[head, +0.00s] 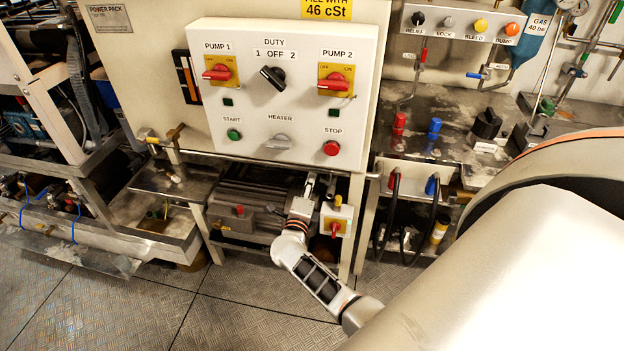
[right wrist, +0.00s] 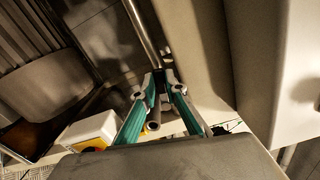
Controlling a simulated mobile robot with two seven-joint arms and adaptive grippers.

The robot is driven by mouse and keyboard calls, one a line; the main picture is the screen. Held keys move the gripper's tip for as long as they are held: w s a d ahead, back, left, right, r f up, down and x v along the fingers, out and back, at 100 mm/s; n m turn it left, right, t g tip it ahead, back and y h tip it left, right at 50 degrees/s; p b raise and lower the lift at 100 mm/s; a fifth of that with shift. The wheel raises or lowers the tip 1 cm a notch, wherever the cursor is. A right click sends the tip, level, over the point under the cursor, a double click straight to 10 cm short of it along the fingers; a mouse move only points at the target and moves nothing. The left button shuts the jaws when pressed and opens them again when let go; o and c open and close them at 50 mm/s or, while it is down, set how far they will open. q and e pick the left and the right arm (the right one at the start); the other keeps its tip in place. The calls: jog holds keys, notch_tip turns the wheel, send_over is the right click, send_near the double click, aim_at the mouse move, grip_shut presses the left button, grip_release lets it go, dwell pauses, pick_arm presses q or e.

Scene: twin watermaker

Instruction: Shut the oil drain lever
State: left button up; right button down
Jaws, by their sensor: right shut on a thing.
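My right gripper (head: 312,180) is below the white control panel, at the metal rail (head: 235,160) that runs along the front of the power pack. No lever shows between the fingers. A small yellow-handled lever (head: 149,139) sits by a brass fitting at the left end of the rail, well left of my gripper. I see no label naming it as the oil drain lever. My left gripper is not in view.
The white control panel (head: 285,115) with knobs overhangs my right gripper. A yellow-and-white switch box with a red knob (head: 336,229) is just below it, also in the right wrist view (right wrist: 92,130). A motor (head: 245,202) lies behind. The plated floor (head: 120,310) is clear.

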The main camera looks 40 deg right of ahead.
jog(key=shift+a+f+n, duration=0.1)
jog(key=shift+f+n, duration=0.35)
jog(key=shift+n, duration=0.55)
jog(key=c, duration=2)
grip_release()
jog(key=shift+c, duration=0.2)
jog(key=v, duration=0.7)
jog(key=shift+a, duration=0.2)
jog(key=shift+s, duration=0.1)
